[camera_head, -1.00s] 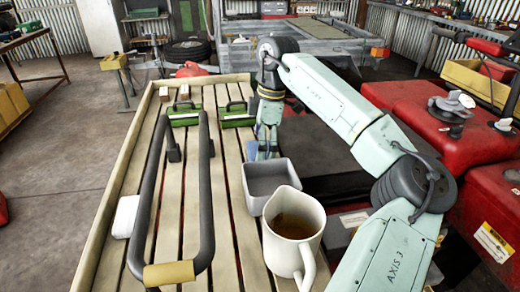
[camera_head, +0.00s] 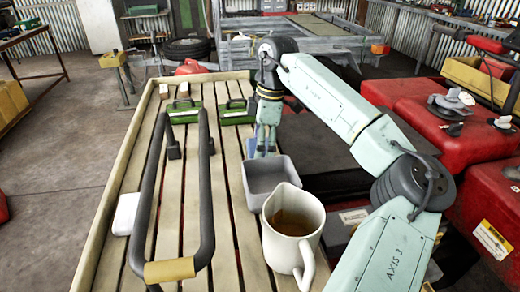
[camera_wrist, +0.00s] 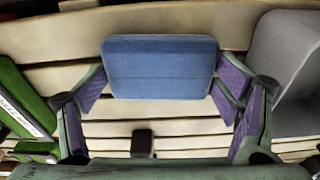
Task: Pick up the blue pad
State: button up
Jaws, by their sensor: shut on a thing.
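The blue pad (camera_wrist: 160,67) is a flat, rounded rectangle between my fingers in the wrist view. My gripper (camera_wrist: 160,82) is shut on it, with purple finger pads against its left and right edges. Slats show below the pad, and I cannot tell whether it touches them. In the head view my gripper (camera_head: 264,142) points down over the slatted bench, just behind the grey bin; the pad is mostly hidden there by the fingers.
The grey bin (camera_head: 250,186) stands close in front of my gripper, with a cream jug (camera_head: 279,247) nearer. Green boxes (camera_head: 236,117) lie to the left. A long dark handle frame (camera_head: 207,205) and a white block (camera_head: 126,214) occupy the bench's left side.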

notch_tip(320, 180, up, 10)
jog(key=b, duration=0.2)
dwell(0.3)
jog(key=o, duration=0.4)
jog(key=shift+c, duration=0.2)
jog(key=c, duration=0.5)
jog(key=shift+o, duration=0.2)
jog(key=shift+w+d, duration=0.1)
